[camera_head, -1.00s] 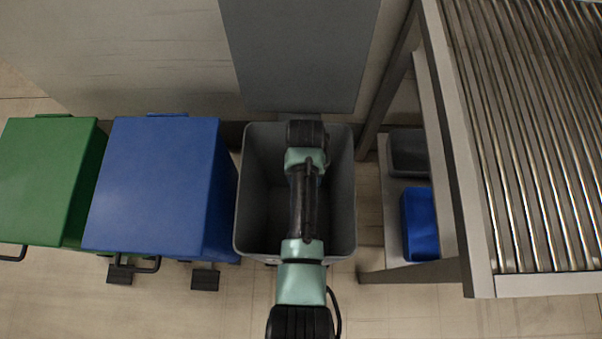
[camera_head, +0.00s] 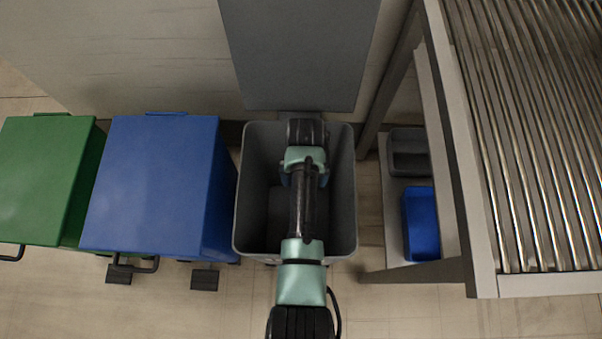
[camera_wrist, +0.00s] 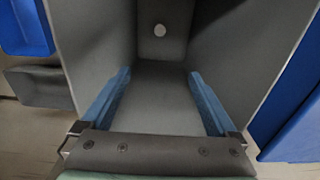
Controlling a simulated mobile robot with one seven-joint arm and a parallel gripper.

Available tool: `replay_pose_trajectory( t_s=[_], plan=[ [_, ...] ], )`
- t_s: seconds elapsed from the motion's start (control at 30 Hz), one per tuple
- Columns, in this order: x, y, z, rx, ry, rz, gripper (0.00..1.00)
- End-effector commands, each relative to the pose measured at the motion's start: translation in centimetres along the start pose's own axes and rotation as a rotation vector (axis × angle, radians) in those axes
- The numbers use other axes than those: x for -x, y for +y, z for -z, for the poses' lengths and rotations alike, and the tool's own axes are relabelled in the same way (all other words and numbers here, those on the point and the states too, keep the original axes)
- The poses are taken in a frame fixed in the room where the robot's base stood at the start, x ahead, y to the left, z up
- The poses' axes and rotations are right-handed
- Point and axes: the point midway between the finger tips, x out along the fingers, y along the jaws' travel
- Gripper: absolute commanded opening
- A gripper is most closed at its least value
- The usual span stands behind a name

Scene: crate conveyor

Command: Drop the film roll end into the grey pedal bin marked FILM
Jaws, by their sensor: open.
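The grey bin (camera_head: 347,190) stands with its lid (camera_head: 300,55) raised behind it. No FILM marking is readable. My gripper (camera_wrist: 155,100) is open, its two blue fingers spread wide and pointing down into the bin, with nothing between them. The head view shows it from above over the bin, mostly hidden by my arm.
A blue lidded bin (camera_head: 150,185) stands close on the left, with a green one (camera_head: 45,180) beyond it. On the right is a roller conveyor (camera_head: 520,130), with a blue crate (camera_head: 421,225) and a grey crate (camera_head: 409,165) on a shelf beneath it.

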Motion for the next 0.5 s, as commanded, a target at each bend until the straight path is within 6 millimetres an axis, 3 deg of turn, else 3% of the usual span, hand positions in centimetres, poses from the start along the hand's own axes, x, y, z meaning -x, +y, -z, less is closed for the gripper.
replay_pose_trajectory(
  t_s=[0.5],
  plan=[
    [10.5, 0.0, 0.1, 0.0, 0.004, 0.0, 0.94]
  ],
)
